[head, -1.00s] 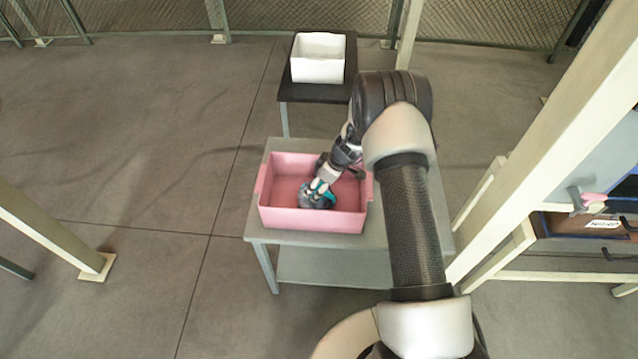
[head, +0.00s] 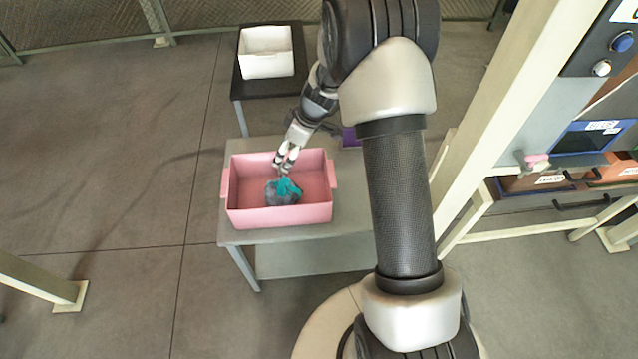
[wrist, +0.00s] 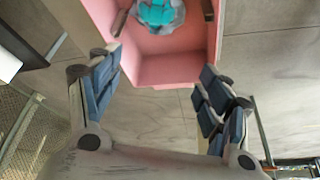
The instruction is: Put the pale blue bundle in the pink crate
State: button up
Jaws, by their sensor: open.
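The bundle (head: 283,193), pale grey-blue with a teal gathered top, lies on the floor of the pink crate (head: 280,217). The crate stands on a grey table. My gripper (head: 284,164) is above the crate's back part, just over the bundle's top. In the wrist view, the two blue-padded fingers are spread wide with nothing between them. The bundle (wrist: 157,14) shows there past the fingertips, cut off by the top edge, inside the crate (wrist: 168,72).
A white bin (head: 266,62) stands on a dark table behind. A purple item (head: 350,138) lies on the grey table, partly hidden by my arm. A cream post and drawer shelf (head: 545,185) stand to the right. The floor at left is open.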

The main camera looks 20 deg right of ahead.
jog(key=s+a+r+m+h, duration=0.1)
jog(key=s+a+r+m, duration=0.1)
jog(key=s+r, duration=0.65)
jog(key=s+a+r+m, duration=0.25)
jog(key=s+r, duration=0.25)
jog(key=r, duration=0.7)
jog(key=s+r+m+h, duration=0.1)
jog(key=s+r+m, duration=0.1)
jog(key=s, duration=0.8)
jog(key=s+d+r+m+t+h, duration=0.1)
jog(key=s+r+m, duration=0.1)
jog(key=s, duration=0.7)
jog(key=shift+s+r+m+t, duration=0.25)
jog(key=shift+s+m+t, duration=0.05)
jog(key=shift+s+m, duration=0.05)
jog(key=shift+d, duration=0.1)
jog(key=shift+c, duration=0.3)
